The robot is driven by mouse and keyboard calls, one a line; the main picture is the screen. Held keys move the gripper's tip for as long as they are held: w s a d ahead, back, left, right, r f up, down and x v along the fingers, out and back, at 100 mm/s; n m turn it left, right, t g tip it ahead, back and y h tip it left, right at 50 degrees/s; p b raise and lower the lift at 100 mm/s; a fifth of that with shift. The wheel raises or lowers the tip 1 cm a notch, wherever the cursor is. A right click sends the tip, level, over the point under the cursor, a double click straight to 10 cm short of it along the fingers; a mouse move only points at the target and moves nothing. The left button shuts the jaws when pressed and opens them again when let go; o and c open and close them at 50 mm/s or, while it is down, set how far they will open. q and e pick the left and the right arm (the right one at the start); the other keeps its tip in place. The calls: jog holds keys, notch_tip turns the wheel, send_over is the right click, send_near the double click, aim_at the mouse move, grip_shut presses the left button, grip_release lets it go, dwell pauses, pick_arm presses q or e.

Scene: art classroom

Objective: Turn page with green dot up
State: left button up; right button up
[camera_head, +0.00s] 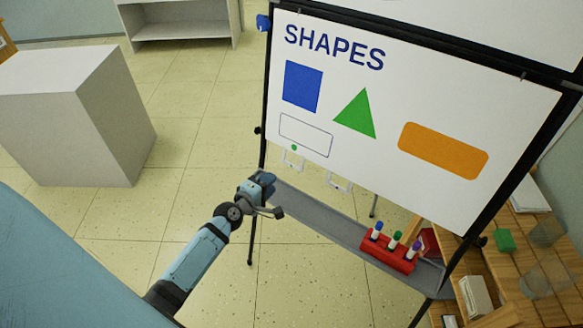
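The white page (390,105) headed "SHAPES" hangs on a black-framed easel and shows a blue square, a green triangle and an orange bar. A small green dot (294,147) is near its lower left edge, just below an outlined white box. Two small pale tabs, a left tab (293,161) and a right tab (338,183), hang at the page's lower edge. My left gripper (270,196) is below and left of the dot, near the left end of the easel's ledge. Its fingers look spread and empty, apart from the page. My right gripper is not in view.
The grey easel ledge (320,220) holds a red marker holder (388,251) with capped markers. A wooden table (530,260) with a green block (504,240) is at the right. A white box-shaped stand (75,115) is at the left. Tiled floor is clear between.

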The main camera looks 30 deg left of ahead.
aim_at(292, 165)
pick_arm(q)
jog(key=w, duration=0.4)
jog(key=w+f+b, duration=0.1)
jog(key=w, duration=0.3)
jog(key=w+f+b, duration=0.1)
jog(key=w, duration=0.2)
jog(key=shift+w+d+f, duration=0.15)
jog(key=shift+w+d, duration=0.25)
grip_shut()
